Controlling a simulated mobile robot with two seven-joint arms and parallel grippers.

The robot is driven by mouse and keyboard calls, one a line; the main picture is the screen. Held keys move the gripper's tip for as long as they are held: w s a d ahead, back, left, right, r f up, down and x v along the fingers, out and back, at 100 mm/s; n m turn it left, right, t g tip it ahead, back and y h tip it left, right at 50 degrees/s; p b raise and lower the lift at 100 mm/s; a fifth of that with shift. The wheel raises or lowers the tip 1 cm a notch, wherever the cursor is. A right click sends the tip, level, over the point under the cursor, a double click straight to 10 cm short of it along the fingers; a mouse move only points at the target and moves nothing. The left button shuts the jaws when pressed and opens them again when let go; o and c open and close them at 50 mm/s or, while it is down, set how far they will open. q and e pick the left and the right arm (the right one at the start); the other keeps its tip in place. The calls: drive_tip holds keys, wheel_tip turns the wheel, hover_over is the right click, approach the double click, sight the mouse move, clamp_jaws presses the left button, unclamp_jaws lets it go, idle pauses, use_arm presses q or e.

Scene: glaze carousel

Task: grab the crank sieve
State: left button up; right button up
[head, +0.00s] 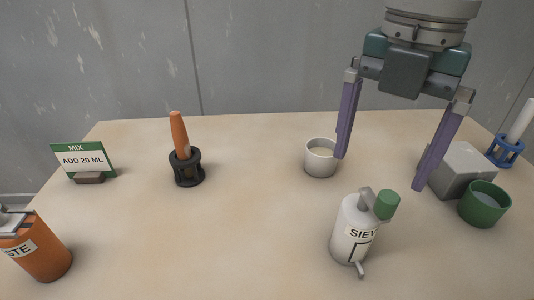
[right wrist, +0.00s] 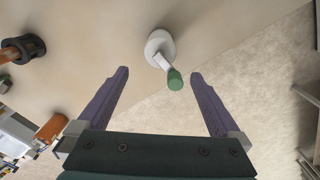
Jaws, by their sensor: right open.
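The crank sieve (head: 350,232) is a white cylinder with a partly visible label reading "SIEV", a grey crank arm on top and a green knob (head: 387,204). It stands on the table at the front, right of centre. My right gripper (head: 379,172) is open and empty, fingers pointing down, above and behind the sieve in the head view. In the right wrist view the sieve's round white body (right wrist: 158,44) lies beyond the fingertips. Its green knob (right wrist: 175,79) shows between the open fingers (right wrist: 160,73). My left gripper is not in view.
A white cup (head: 320,168) stands left of the gripper. A grey block (head: 462,172) and a green cup (head: 484,206) stand at right, near a blue holder (head: 504,152). An orange bottle (head: 42,255), a sign (head: 84,158) and a black holder (head: 186,172) are left. The front centre is clear.

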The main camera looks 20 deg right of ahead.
sight(369, 192)
drive_tip(key=shift+w+d+f, duration=0.15)
drive_tip(key=shift+w+f, duration=0.1)
drive_tip(key=shift+f, duration=0.25)
drive_tip(key=shift+w+d+f, duration=0.1)
drive_tip(key=shift+w+f, duration=0.1)
drive_tip(key=shift+f, duration=0.25)
drive_tip(key=shift+s+f+b, duration=0.25)
drive_tip(key=shift+f+b, duration=0.05)
drive_tip(key=shift+f, duration=0.95)
wheel_tip(369, 192, down, 6)
drive_tip(key=shift+a+b, duration=0.1)
drive_tip(key=shift+b, duration=0.3)
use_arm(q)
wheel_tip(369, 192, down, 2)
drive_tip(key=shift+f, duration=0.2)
use_arm(e)
drive_tip(key=c, duration=1.5)
